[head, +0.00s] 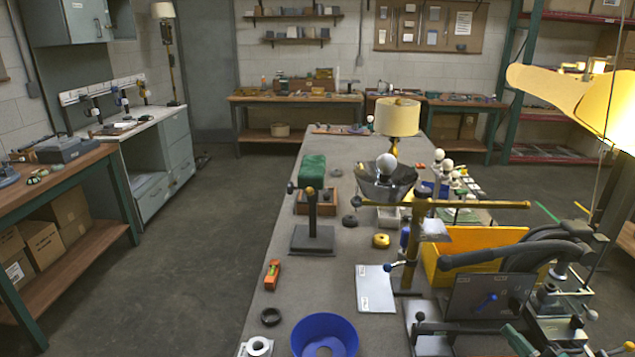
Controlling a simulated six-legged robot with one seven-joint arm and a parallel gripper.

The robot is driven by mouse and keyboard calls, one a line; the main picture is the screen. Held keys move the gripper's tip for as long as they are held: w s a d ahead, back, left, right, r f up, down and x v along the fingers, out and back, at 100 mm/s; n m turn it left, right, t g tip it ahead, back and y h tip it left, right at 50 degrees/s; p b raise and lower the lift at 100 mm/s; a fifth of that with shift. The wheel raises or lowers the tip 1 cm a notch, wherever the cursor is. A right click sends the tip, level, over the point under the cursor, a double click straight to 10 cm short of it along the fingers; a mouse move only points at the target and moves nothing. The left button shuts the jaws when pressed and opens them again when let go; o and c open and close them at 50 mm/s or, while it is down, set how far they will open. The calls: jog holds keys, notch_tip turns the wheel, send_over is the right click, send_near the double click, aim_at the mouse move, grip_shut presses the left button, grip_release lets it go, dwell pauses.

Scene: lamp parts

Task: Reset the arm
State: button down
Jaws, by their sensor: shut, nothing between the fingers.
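I cannot make out my gripper or its fingertips in the head view. The lamp parts stand on a long grey workbench (290,275). A cream lampshade (397,117) stands toward its far end. A white bulb (386,164) sits in a dark, shiny bowl-shaped reflector (372,187) in the middle. A brass post (413,245) with a horizontal bar stands to the right. A dark stand (312,228) with a square base stands left of the reflector.
A yellow bin (460,257) and a dark curved-armed fixture (510,250) crowd the right side. A lit yellow shade (575,95) hangs at the upper right. An orange tool (272,274) lies near the bench's left edge. The floor (215,215) to the left is clear.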

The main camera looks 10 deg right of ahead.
jog(key=w+a+r+n+g+y, duration=0.2)
jog(key=a+r+n+g+y, duration=0.3)
jog(key=a+n, duration=0.55)
jog(key=w+a+r+n+g+y, duration=0.1)
jog(key=w+a+n+g+y, duration=0.2)
jog(key=a+n+g, duration=0.5)
jog(key=s+a+r+n+g+h, duration=0.2)
jog(key=s+a+n+g+h, duration=0.15)
jog(key=a+n, duration=0.6)
jog(key=s+a+r+n+g+h, duration=0.1)
jog(key=s+a+n+g+h, duration=0.2)
jog(key=a+n, duration=0.65)
jog(key=s+r+n+t+h, duration=0.4)
jog(key=r+n+t+h, duration=0.1)
jog(key=n, duration=1.3)
jog(key=shift+s+d+r+h, duration=0.3)
jog(key=shift+s+r+h, duration=0.05)
jog(key=shift+r, duration=0.5)
